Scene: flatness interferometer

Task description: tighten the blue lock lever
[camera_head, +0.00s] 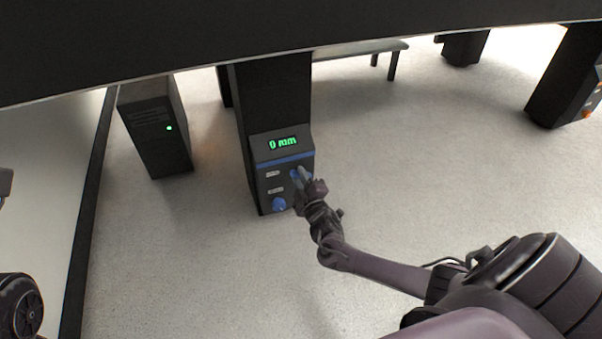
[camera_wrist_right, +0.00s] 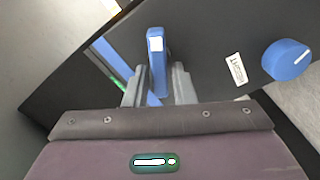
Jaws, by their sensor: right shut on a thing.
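The blue lock lever (camera_wrist_right: 157,62) stands out from the dark control panel in the right wrist view, with a white mark near its end. My right gripper (camera_wrist_right: 159,88) is shut on the lever, one grey finger on each side of it. In the head view my right gripper (camera_head: 301,177) reaches the front of the control box (camera_head: 264,182), and its fingers hide most of the lever. The box's green display (camera_head: 283,143) reads "0 mm". My left gripper is not in view.
A blue round knob (camera_head: 279,204) sits low on the same panel; it also shows in the right wrist view (camera_wrist_right: 286,60). A dark computer tower (camera_head: 155,130) stands to the left. A large black slab (camera_head: 300,35) crosses the top. Pale floor (camera_head: 430,170) is clear to the right.

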